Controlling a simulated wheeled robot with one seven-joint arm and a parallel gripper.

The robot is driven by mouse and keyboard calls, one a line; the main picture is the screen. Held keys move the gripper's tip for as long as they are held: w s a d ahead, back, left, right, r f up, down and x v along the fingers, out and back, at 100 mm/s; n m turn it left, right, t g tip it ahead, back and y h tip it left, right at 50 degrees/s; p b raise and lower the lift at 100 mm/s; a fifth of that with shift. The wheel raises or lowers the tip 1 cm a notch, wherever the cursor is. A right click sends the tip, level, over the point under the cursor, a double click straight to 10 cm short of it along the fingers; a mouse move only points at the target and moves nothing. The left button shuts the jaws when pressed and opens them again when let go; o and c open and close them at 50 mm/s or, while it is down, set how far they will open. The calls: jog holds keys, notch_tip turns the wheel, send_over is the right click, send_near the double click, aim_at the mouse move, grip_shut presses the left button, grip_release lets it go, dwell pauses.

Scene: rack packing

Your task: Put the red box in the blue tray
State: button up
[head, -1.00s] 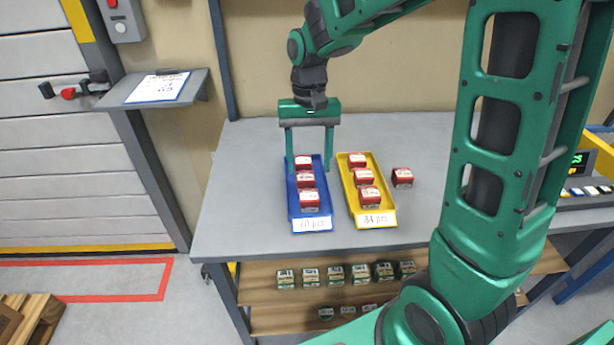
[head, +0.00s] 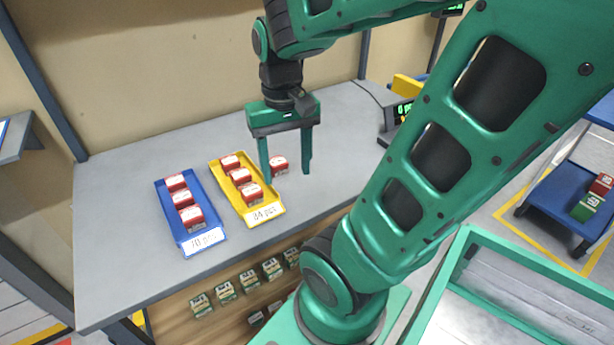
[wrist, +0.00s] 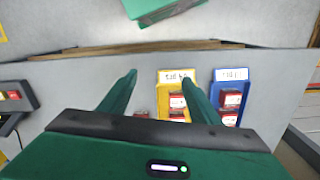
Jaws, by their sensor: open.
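The blue tray (head: 205,238) lies on the grey table at the left, with three red boxes in a row in it. It also shows in the wrist view (wrist: 244,75). The yellow tray (head: 236,205) lies to its right and also holds three red boxes. A loose red box (head: 280,165) sits on the table just right of the yellow tray. My gripper (head: 286,174) is open and empty, fingers pointing down by this loose box, which shows between them in the head view. In the wrist view the loose box (wrist: 141,113) is mostly hidden by the gripper body.
Several green-and-white boxes (head: 248,282) stand on the wooden shelf below the tabletop. A scale with a display (head: 395,128) is at the table's right end. A blue trolley (head: 566,197) carries red and green boxes at the far right. The table left of the blue tray is clear.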

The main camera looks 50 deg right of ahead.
jog(key=s+d+f, duration=0.1)
jog(key=s, duration=0.4)
jog(key=shift+s+d+m, duration=0.2)
jog(key=shift+s+m, duration=0.1)
jog(key=shift+s, duration=0.1)
dwell(0.9)
